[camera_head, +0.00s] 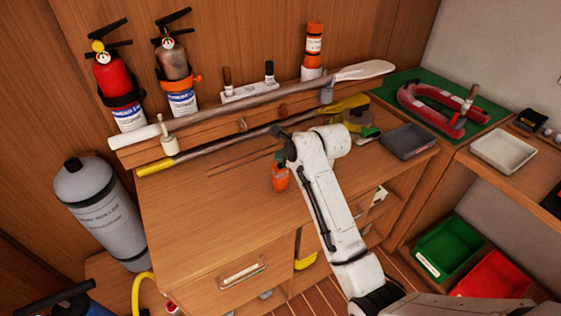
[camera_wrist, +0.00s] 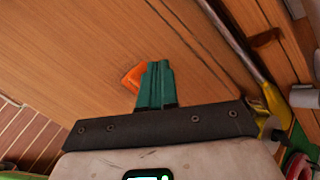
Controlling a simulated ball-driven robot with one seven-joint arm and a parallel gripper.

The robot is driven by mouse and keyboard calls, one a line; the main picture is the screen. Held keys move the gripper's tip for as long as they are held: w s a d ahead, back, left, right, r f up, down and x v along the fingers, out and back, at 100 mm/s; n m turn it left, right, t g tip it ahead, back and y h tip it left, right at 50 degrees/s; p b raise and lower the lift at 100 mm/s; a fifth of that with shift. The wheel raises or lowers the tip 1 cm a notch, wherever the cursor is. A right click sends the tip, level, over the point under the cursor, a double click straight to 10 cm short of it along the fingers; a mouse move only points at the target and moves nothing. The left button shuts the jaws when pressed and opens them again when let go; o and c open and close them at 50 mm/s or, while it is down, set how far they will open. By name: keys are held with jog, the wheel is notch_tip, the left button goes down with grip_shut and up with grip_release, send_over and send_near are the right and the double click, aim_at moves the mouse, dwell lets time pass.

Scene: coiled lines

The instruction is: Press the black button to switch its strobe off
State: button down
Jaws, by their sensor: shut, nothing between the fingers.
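A small orange thing (camera_head: 280,178), perhaps the strobe, stands on the wooden bench just under the end of my arm. It also shows in the wrist view (camera_wrist: 132,77), partly hidden behind my fingers. A black button cannot be made out on it; its top is covered by my gripper. My gripper (camera_wrist: 157,66) has teal fingers that are shut together with nothing between them, over or beside the orange thing. I cannot tell whether they touch. In the head view the gripper is mostly hidden by my wrist.
A long paddle (camera_head: 270,102) and a yellow-ended pole (camera_head: 235,141) lie along the back of the bench. A red fire extinguisher (camera_head: 115,85) and an orange canister (camera_head: 313,45) stand behind. A dark tray (camera_head: 408,141) is to the right. The bench's left front is clear.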

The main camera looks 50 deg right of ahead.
notch_tip(320, 180, up, 4)
jog(key=p, duration=0.4)
jog(key=shift+r, duration=1)
